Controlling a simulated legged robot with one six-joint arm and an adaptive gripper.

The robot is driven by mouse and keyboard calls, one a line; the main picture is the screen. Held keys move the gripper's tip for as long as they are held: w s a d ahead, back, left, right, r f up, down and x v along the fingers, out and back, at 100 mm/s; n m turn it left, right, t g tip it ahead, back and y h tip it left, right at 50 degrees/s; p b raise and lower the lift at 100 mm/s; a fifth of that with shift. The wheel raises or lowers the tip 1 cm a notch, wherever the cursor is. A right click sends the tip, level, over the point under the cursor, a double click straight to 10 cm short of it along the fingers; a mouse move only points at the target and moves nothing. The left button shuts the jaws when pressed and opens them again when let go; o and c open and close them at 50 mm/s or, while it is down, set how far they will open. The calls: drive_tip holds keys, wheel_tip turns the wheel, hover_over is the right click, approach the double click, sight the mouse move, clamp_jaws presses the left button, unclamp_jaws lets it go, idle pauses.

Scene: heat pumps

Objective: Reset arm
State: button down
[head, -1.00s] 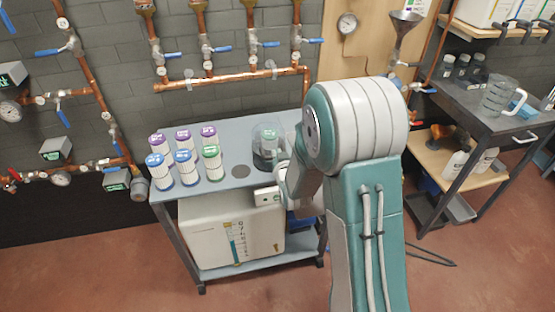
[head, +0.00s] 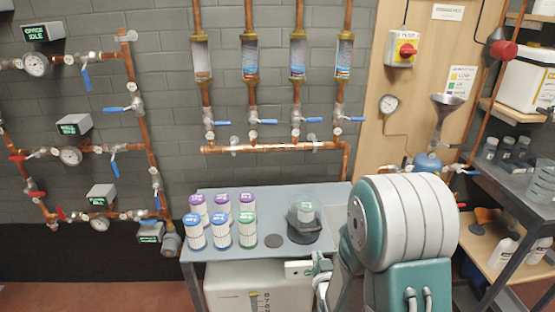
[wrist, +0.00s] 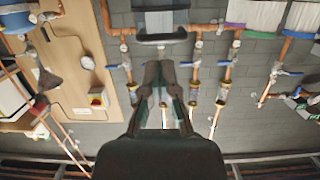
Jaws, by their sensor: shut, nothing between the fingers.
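My arm (head: 408,222) is folded at the lower right of the head view, in front of the grey-blue cart (head: 335,198). My gripper (wrist: 163,72) shows in the middle of the wrist view, its dark fingers together and nothing held. The wrist picture is upside down, with pipes and the wall behind the fingers. In the head view the arm hides part of the cart's right side, and the fingers cannot be made out clearly there.
Several filter cartridges (head: 221,229) with purple, blue and green tops and a clear round container (head: 304,220) stand on the cart. Copper pipes (head: 275,148) with blue-handled valves line the wall. A dark bench (head: 500,187) with shelves stands at right.

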drive_tip(key=s+r+g, duration=0.5)
drive_tip(key=s+r, duration=0.1)
drive_tip(key=r, duration=0.6)
drive_tip(key=s+r+g, duration=0.2)
drive_tip(key=s+r, duration=0.1)
drive_tip(key=s, duration=0.7)
drive_tip(key=s+r+g, duration=0.2)
drive_tip(key=s+r, duration=0.2)
drive_tip(key=s, duration=0.5)
drive_tip(key=shift+s+g, duration=0.35)
drive_tip(key=shift+g, duration=0.05)
drive_tip(key=shift+a+r, duration=0.1)
